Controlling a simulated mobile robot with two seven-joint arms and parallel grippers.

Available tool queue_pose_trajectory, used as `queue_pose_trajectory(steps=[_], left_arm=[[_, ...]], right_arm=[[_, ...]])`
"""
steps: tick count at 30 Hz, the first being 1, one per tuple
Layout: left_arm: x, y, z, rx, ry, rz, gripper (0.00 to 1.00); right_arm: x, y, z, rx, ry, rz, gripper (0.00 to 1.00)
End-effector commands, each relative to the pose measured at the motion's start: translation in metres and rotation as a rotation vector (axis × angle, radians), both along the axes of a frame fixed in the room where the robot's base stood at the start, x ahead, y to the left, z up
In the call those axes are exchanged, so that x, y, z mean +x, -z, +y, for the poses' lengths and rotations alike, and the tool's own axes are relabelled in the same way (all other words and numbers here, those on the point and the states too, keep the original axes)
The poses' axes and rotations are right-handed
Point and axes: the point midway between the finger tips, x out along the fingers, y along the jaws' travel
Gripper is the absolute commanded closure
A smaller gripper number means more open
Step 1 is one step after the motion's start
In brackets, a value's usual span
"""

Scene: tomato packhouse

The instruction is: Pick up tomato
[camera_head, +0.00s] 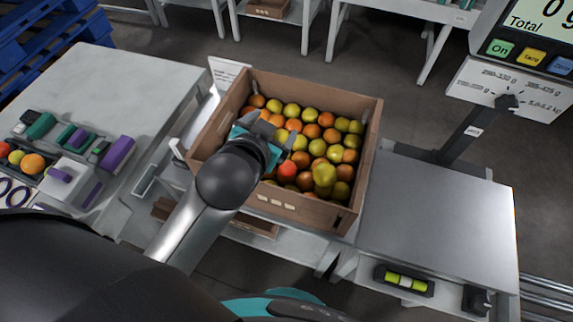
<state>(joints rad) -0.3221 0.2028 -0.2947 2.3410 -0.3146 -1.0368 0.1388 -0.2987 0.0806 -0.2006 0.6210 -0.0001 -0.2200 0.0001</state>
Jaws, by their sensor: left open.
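A brown cardboard crate (288,203) holds several tomatoes in orange, yellow-green and red. A red tomato (287,169) lies near the front of the crate, just right of my left gripper. A yellow-green tomato (325,174) appears to sit higher than those around it. My left gripper (270,126) is over the left part of the crate and is open. My right gripper is not in view.
A scale with a metal plate (436,212) and a display (535,35) stands right of the crate. A pale table (92,92) at left carries small coloured blocks and a few tomatoes. Blue pallets (35,38) are at the far left. The crate's raised walls surround the tomatoes.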

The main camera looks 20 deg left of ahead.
Motion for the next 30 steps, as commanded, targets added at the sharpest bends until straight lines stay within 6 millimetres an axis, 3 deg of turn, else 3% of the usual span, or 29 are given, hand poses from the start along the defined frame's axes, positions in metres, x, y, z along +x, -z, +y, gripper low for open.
queue_pose_trajectory(steps=[3, 7, 12, 16, 20, 23, 27, 30], left_arm=[[0.041, -0.059, -0.023, 0.047, 0.086, -0.274, 0.11], [0.065, -0.127, -0.062, 0.100, 0.226, -0.577, 0.11], [0.060, -0.200, -0.126, 0.182, 0.478, -0.933, 0.11], [0.034, -0.232, -0.179, 0.260, 0.724, -1.160, 0.11], [-0.002, -0.236, -0.225, 0.363, 1.011, -1.328, 0.11], [-0.030, -0.220, -0.253, 0.456, 1.255, -1.406, 0.11], [-0.060, -0.174, -0.271, 0.618, 1.622, -1.422, 0.11], [-0.070, -0.131, -0.267, 0.757, 1.887, -1.355, 0.11]], right_arm=[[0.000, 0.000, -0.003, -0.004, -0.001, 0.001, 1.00], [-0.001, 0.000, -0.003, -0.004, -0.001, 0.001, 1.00], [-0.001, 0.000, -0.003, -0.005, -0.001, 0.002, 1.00], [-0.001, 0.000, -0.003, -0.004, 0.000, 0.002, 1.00], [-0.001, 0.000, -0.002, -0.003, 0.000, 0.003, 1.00], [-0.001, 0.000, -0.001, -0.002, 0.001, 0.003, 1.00], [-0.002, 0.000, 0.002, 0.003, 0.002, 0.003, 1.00], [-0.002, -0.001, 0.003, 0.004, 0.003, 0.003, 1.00]])
